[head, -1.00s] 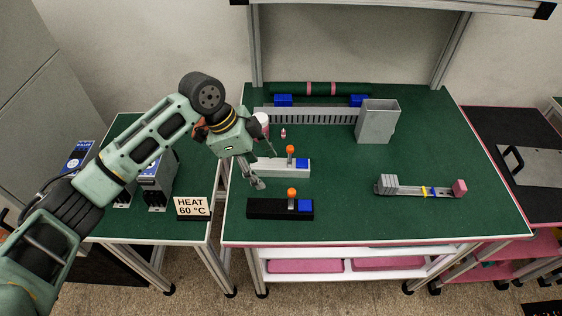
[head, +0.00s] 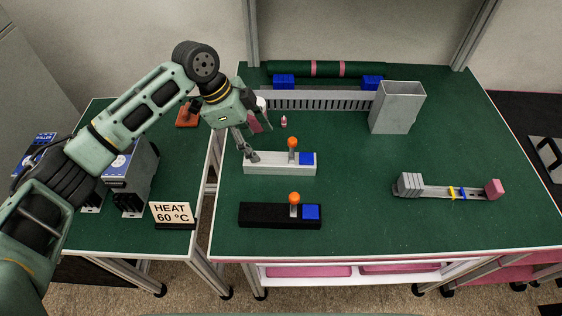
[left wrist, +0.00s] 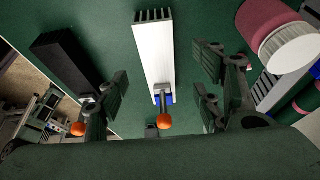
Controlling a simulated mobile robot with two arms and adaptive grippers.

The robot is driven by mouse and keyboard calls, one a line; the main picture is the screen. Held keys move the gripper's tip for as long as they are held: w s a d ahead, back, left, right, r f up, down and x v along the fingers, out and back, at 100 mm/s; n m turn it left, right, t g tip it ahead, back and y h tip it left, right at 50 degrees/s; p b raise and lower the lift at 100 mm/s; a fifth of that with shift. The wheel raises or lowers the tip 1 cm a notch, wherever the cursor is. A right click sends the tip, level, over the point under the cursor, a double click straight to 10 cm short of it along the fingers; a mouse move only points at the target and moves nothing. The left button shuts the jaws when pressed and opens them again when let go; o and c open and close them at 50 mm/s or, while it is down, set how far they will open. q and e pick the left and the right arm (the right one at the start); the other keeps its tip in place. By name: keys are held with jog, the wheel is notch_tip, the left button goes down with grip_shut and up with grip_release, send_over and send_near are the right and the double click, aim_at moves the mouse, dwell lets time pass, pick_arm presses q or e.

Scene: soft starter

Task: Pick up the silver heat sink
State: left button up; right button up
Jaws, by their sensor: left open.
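The silver heat sink (head: 270,169) is a long pale bar lying flat on the green table, with an orange-knobbed lever and a blue block at its right end. In the left wrist view the heat sink (left wrist: 154,52) runs between the fingers, its ridged end at the top and its orange knob near the bottom. My left gripper (head: 250,156) is open at the heat sink's left end in the head view; I cannot tell whether it touches. The fingers of my left gripper (left wrist: 160,92) stand apart on either side in the wrist view. My right gripper is out of view.
A similar black heat sink (head: 265,216) lies in front. A pink, white-capped container (left wrist: 282,35) is close to the right finger. The table's centre is clear.

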aim_at(268, 158)
pick_arm(q)
jog(key=shift+s+d+f, duration=0.25)
jog(key=shift+d+f, duration=0.15)
jog(key=shift+f, duration=0.3)
jog(key=p+x, duration=0.2)
jog(key=x, duration=0.2)
jog(key=shift+w+d+f, duration=0.1)
jog(key=shift+d+f, duration=0.1)
jog(key=shift+f, duration=0.1)
jog(key=shift+d+f, duration=0.1)
jog(key=shift+f, duration=0.2)
jog(key=shift+c, duration=0.2)
jog(key=c, duration=1.5)
jog(key=shift+o, duration=0.2)
jog(key=shift+r, duration=0.1)
